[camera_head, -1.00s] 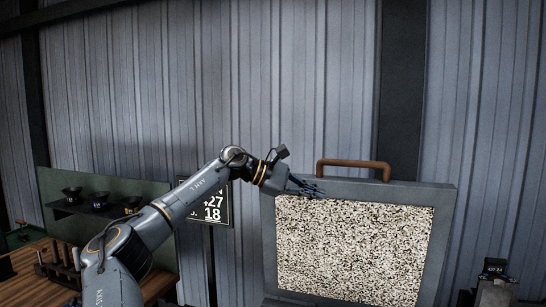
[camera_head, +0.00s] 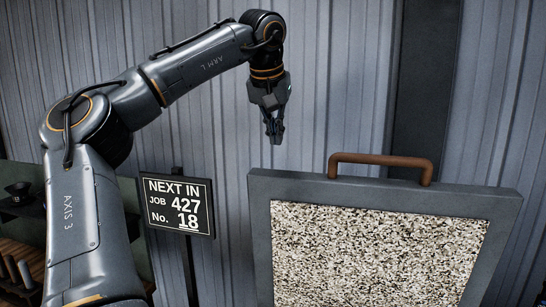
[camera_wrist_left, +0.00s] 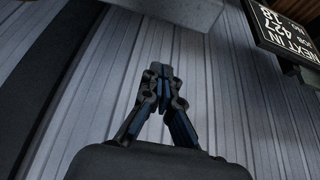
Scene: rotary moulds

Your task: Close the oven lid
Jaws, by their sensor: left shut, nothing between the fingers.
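The oven lid (camera_head: 262,225) stands raised on the right in the head view, its speckled inner panel (camera_head: 375,255) facing me. A brown bar handle (camera_head: 380,159) runs along its top edge. My right gripper is not in view. The oven body below the lid is hidden.
A sign (camera_head: 178,205) reading "NEXT IN JOB 427 No. 18" stands left of the lid, behind my left arm. A shelf with a dark cup (camera_head: 18,190) is at the far left. A corrugated metal wall (camera_head: 330,60) closes off the back.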

